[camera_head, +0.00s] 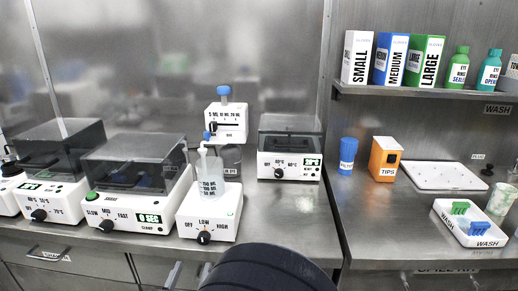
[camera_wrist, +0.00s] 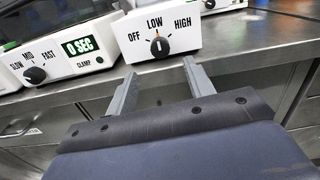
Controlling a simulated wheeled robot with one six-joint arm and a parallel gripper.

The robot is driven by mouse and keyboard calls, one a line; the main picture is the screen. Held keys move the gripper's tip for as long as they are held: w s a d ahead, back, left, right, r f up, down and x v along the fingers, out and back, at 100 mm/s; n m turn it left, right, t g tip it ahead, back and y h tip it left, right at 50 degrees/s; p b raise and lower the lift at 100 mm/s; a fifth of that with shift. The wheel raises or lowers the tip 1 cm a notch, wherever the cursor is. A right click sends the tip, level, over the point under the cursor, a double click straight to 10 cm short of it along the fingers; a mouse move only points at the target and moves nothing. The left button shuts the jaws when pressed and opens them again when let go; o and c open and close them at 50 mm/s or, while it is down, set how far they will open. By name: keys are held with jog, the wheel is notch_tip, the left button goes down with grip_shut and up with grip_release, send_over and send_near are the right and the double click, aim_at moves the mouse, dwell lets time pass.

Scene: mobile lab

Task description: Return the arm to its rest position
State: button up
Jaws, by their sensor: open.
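My gripper (camera_wrist: 158,85) shows in the wrist view with its two grey fingers spread apart and nothing between them. It is in front of the bench edge, facing the white OFF/LOW/HIGH device (camera_wrist: 159,42), whose black dial lies beyond the gap between the fingers. In the head view a dark rounded part of my own arm (camera_head: 267,270) shows at the bottom centre.
The SLOW/MID/FAST device (camera_head: 110,217) stands left of it and a lidded heater (camera_head: 289,165) behind right. The steel bench (camera_head: 285,212) is clear in its middle right. On the right are an orange TIPS box (camera_head: 384,158), a WASH tray (camera_head: 474,238) and a shelf (camera_head: 425,93) with boxes.

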aim_at(203, 243)
jog(key=w, duration=0.8)
jog(key=shift+w+d+b, duration=0.35)
jog(key=shift+b, duration=0.05)
jog(key=shift+d+f, duration=0.1)
